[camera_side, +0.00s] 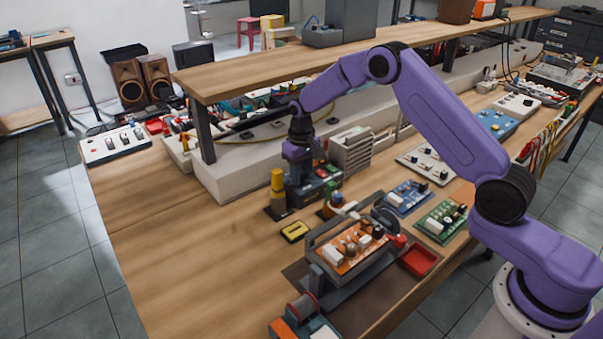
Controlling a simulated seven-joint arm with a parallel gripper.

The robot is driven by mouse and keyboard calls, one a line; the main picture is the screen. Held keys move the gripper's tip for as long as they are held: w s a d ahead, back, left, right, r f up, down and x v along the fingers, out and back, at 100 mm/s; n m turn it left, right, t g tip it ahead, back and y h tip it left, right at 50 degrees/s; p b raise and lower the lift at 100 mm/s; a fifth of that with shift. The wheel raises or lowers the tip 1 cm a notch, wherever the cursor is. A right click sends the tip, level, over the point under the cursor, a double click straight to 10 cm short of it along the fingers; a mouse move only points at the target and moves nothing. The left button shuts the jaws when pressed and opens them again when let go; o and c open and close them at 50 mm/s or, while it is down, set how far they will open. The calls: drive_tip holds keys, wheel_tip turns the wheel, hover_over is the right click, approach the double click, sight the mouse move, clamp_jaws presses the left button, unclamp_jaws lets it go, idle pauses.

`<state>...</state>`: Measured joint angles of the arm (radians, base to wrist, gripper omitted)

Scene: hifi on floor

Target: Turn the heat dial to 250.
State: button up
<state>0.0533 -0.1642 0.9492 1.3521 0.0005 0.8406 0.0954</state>
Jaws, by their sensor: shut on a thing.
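A small dark station (310,190) stands on the wooden bench, left of the circuit boards, with small coloured details on its front. My gripper (297,172) reaches straight down to the left part of this station. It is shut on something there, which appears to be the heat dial. The fingers and the dark housing hide the dial. The number it points to cannot be read from this view.
A yellow-handled tool in a stand (277,190) is close left of the station. A grey slotted box (350,150) is behind it. A wooden shelf (300,65) hangs over the bench's back. A board holder (350,285) stands in front. The bench's left front is clear.

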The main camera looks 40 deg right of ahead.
sight(302, 177)
drive_tip(key=o, duration=1)
drive_tip(key=shift+o, duration=0.2)
drive_tip(key=shift+r, duration=0.15)
wheel_tip(302, 177, up, 17)
drive_tip(key=shift+r, duration=0.15)
